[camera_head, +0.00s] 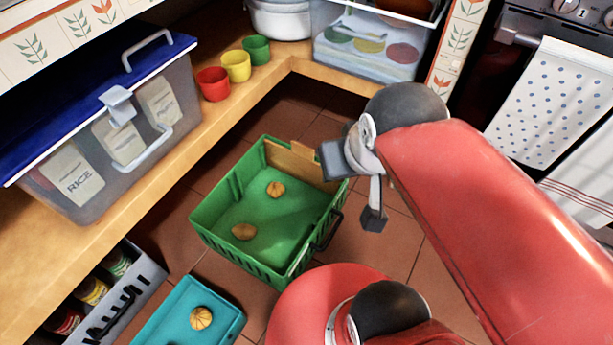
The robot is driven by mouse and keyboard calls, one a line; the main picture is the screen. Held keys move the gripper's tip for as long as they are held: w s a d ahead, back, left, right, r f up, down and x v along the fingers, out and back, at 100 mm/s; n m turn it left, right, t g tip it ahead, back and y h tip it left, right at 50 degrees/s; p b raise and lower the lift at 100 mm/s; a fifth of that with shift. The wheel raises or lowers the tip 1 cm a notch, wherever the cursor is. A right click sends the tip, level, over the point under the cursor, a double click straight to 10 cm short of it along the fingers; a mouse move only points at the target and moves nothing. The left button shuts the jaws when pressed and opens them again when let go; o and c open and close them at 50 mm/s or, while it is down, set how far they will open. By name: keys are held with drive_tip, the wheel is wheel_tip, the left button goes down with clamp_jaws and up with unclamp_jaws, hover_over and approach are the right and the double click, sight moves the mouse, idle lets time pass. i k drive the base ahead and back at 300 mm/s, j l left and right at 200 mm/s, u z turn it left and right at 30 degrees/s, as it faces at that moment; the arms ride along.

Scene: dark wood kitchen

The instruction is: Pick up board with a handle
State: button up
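A light wooden board (291,163) is in the green crate (285,259), at its far right side by the back wall. A small piece sticks up at its top edge, perhaps the handle. Part of the board passes behind my gripper, so its right end is hidden. My gripper (353,190) is above the crate's right rim, to the right of the board. Its two grey fingers are apart, with nothing seen between them. I cannot tell how far above the board it is.
A teal tray (183,322) with another pumpkin stands in front. A grey crate of cans (141,275) is at the lower left. A lidded bin (125,125) and coloured cups (236,66) stand on the wooden shelf.

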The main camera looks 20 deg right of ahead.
sight(298, 162)
drive_tip(key=i+l+u, duration=0.1)
drive_tip(key=l, duration=0.2)
drive_tip(key=i+l+u, duration=0.2)
drive_tip(key=i+l, duration=0.15)
drive_tip(key=l, duration=0.25)
drive_tip(key=i+l, duration=0.1)
drive_tip(key=l, duration=0.25)
drive_tip(key=u, duration=0.05)
